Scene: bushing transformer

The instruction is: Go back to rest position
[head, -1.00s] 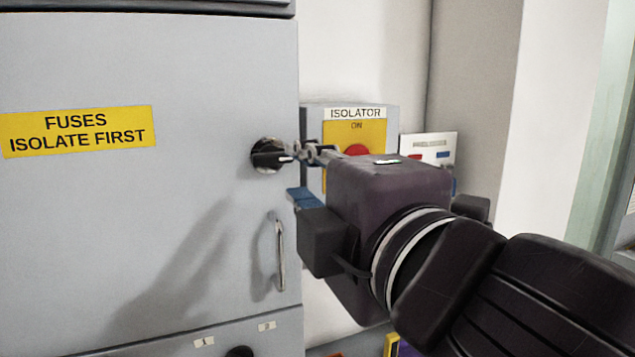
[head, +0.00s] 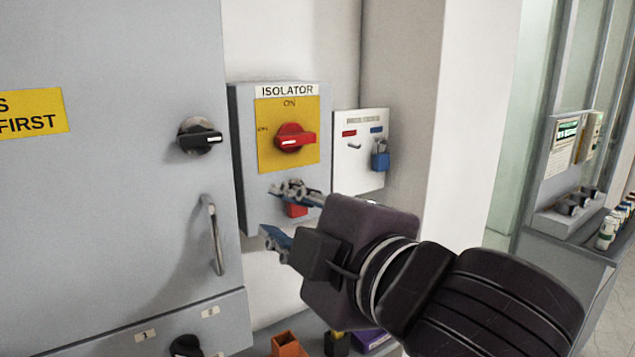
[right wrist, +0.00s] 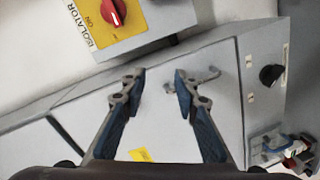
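My right gripper (head: 272,212) is in front of the lower part of the isolator box, its two blue-padded fingers apart with nothing between them. The right wrist view shows the same open fingers (right wrist: 158,85), with the isolator box (right wrist: 150,35) above them and the cabinet behind. In the head view the isolator (head: 292,137) has a red handle on a yellow plate, lying roughly sideways. The cabinet's black knob (head: 200,138) is left of the gripper and clear of it. My left gripper is not in view.
The grey cabinet door (head: 110,190) with its handle (head: 213,235) stands close on the left. A white panel (head: 361,150) with a blue padlock (head: 380,160) hangs right of the isolator. Coloured items, including an orange one (head: 288,344), lie below. A counter with bottles (head: 606,232) is at far right.

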